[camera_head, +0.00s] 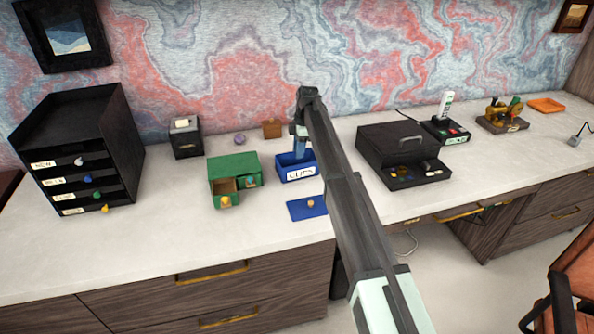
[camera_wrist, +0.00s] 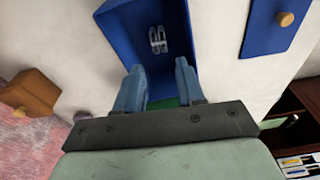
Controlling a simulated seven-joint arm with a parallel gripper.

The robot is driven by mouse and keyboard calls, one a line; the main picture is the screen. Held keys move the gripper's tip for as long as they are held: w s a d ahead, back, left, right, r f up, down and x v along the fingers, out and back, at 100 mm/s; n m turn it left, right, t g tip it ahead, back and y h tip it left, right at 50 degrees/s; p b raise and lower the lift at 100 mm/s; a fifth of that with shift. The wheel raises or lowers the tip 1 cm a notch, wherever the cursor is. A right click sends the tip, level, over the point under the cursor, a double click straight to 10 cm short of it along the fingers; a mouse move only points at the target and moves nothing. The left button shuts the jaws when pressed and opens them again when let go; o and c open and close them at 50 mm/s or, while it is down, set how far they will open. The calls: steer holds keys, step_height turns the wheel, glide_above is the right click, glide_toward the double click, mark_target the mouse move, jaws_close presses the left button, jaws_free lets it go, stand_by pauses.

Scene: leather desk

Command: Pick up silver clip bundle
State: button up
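A silver clip bundle (camera_wrist: 158,40) lies on the floor of the open blue box (camera_wrist: 118,32) in the wrist view. The box, labelled "CLIPS", also shows in the head view (camera_head: 297,174), where my arm partly covers it and the bundle cannot be made out. My gripper (camera_wrist: 158,68) has its two blue fingers apart, with nothing between them. It points down over the box, and the bundle lies beyond the fingertips, apart from them. In the head view my gripper (camera_head: 299,153) is at the box's back part.
A blue lid (camera_head: 306,208) with a knob lies in front of the box. A black case (camera_head: 398,141) stands to the right. White desktop (camera_head: 160,225) is clear at front left.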

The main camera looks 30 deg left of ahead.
steer(key=shift+s+a+f, duration=0.1)
steer(key=shift+a+f, duration=0.05)
steer(key=shift+f, duration=3.7)
jaws_close()
